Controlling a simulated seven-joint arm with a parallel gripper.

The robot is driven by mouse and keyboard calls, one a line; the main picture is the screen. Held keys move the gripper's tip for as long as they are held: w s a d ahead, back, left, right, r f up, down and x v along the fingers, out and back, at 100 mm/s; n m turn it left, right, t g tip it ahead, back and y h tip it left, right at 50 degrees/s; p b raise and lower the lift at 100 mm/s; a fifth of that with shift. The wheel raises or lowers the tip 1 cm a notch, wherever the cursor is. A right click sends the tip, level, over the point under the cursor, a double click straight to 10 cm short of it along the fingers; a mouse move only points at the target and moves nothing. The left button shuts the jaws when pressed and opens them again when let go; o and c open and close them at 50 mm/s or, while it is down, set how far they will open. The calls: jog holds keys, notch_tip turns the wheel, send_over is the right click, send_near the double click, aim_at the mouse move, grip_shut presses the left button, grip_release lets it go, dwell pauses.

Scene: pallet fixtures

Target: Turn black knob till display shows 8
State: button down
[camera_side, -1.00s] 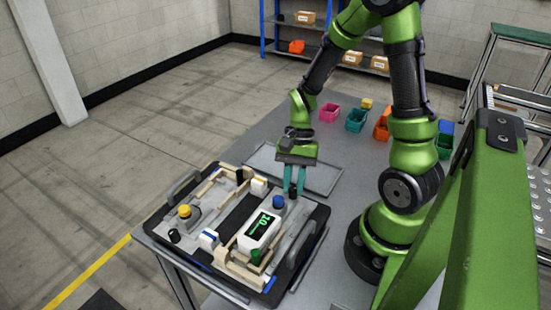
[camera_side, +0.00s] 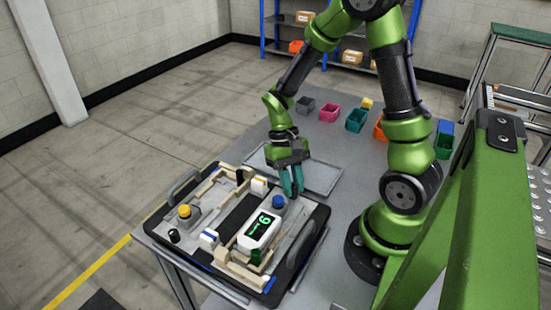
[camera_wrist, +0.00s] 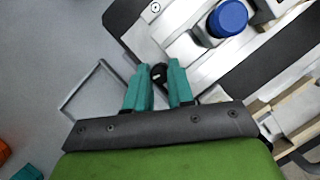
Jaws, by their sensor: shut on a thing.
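The black knob (camera_wrist: 158,70) stands between the two teal fingertips of my gripper (camera_wrist: 158,78) in the wrist view. In the side view my gripper (camera_side: 293,193) reaches down to the right back part of the board, and its fingers hide most of the knob. It is shut on the knob. The white display box (camera_side: 258,231) sits on the board, left of and in front of my gripper.
A blue button (camera_side: 278,202) stands close to the knob; it also shows in the wrist view (camera_wrist: 228,18). A yellow button (camera_side: 184,211), wooden fixtures and a black handle (camera_side: 299,250) are on the board (camera_side: 318,222). An empty grey tray (camera_side: 322,178) lies behind.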

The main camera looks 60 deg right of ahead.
dwell(0.5)
jog(key=c, duration=1)
grip_release()
